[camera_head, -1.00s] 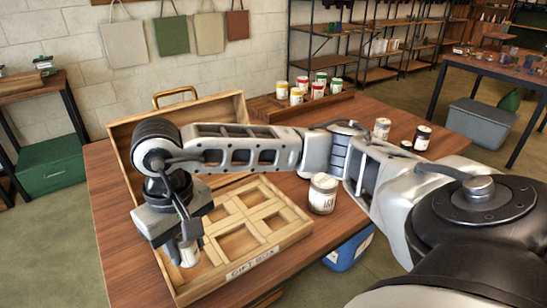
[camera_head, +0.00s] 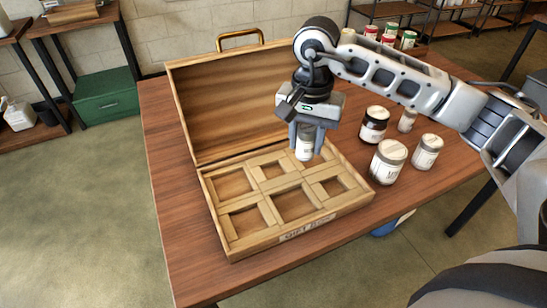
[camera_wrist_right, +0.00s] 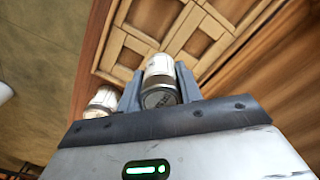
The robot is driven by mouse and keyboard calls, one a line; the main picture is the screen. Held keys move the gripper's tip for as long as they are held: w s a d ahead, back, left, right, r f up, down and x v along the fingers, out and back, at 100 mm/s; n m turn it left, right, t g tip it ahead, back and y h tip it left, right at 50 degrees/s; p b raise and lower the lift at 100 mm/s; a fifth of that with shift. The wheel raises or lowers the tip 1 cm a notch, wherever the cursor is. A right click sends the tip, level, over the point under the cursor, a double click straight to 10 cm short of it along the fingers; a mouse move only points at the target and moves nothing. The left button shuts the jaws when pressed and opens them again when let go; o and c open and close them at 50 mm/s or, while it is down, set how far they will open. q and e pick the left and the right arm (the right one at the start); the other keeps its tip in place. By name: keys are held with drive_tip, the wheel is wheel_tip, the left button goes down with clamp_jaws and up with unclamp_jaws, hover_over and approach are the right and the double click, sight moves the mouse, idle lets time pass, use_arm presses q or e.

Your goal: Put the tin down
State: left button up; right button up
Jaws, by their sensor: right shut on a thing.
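My right gripper (camera_head: 306,140) is shut on a small tin (camera_head: 304,150) with a pale label. The tin hangs roughly upright at the right rear part of the open wooden gift box (camera_head: 310,222). In the right wrist view the tin (camera_wrist_right: 160,68) shows its grey lid between the fingers of my gripper (camera_wrist_right: 158,85). The box's compartments (camera_wrist_right: 197,43) lie beyond it and look empty where they show. I cannot tell whether the tin's base touches the box. My left gripper is not in view.
One tin (camera_wrist_right: 103,100) shows beside my gripper in the wrist view. The box's raised lid (camera_head: 230,105) stands behind. The table (camera_head: 175,235) is clear at front left.

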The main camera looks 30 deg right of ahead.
drive_tip(key=w+a+f, duration=0.1)
drive_tip(key=w+f, duration=0.1)
drive_tip(key=w+a+f, duration=0.1)
drive_tip(key=w+f, duration=0.1)
drive_tip(key=w+a+f+p, duration=0.1)
drive_tip(key=w+f, duration=0.1)
drive_tip(key=f, duration=0.1)
drive_tip(key=shift+w+a, duration=0.25)
drive_tip(key=shift+w, duration=0.1)
wheel_tip(320, 180, down, 3)
drive_tip(key=shift+f+p, duration=0.1)
drive_tip(key=shift+p, duration=0.35)
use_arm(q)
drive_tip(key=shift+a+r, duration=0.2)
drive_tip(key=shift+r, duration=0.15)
use_arm(e)
drive_tip(key=shift+w, duration=0.1)
drive_tip(key=shift+f, duration=0.25)
drive_tip(key=o, duration=1)
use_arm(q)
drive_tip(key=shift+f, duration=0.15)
use_arm(e)
drive_tip(key=shift+r, duration=0.1)
